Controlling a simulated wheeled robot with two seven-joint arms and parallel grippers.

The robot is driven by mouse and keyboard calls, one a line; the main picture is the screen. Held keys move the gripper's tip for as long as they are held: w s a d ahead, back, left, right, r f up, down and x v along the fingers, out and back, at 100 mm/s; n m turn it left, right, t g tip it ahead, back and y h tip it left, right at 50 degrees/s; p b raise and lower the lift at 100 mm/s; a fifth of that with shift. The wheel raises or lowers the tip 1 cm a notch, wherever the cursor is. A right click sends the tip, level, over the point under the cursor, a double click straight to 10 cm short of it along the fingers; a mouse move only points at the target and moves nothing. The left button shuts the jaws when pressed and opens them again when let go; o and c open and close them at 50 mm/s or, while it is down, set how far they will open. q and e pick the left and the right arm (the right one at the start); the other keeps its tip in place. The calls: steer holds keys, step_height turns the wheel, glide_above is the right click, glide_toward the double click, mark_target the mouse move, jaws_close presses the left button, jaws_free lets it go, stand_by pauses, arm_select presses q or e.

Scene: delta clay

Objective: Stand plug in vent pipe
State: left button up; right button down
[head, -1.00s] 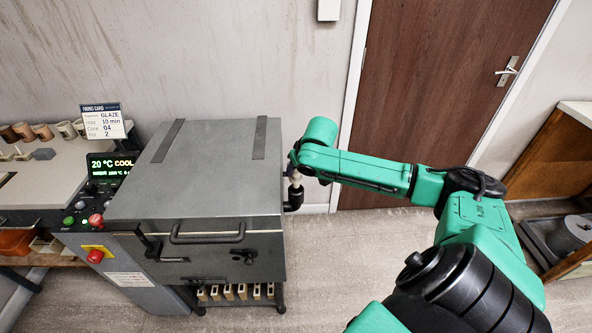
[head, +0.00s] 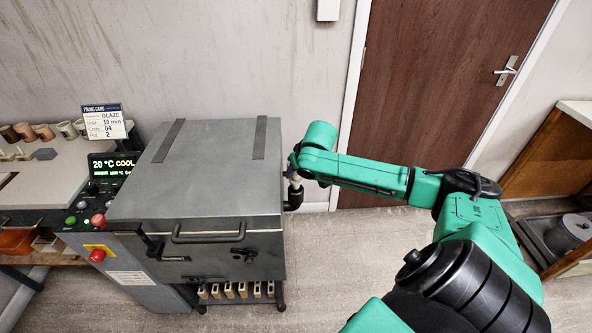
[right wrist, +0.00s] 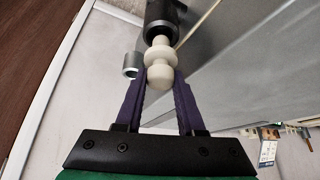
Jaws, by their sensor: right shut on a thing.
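The plug (right wrist: 159,72) is a cream, rounded, stepped piece. My right gripper (right wrist: 160,84) is shut on it, with a purple finger on each side. In the head view the plug (head: 295,178) shows small, directly above the black vent pipe (head: 293,198) at the kiln's right side. In the right wrist view the plug's far end meets the grey-rimmed mouth of the dark vent pipe (right wrist: 160,14). I cannot tell how far it sits inside. My right gripper's fingers are mostly hidden by the arm in the head view. My left gripper is not in view.
The grey kiln (head: 205,170) stands just left of my right gripper. A small grey ring-like part (right wrist: 132,65) is beside the plug in the right wrist view. A wooden door (head: 440,80) is behind my arm. The floor right of the kiln is open.

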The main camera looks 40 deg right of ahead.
steer(key=shift+f, duration=0.15)
stand_by(0.4)
steer(key=shift+f, duration=0.75)
steer(key=shift+f, duration=0.75)
steer(key=shift+c, duration=2.2)
jaws_free()
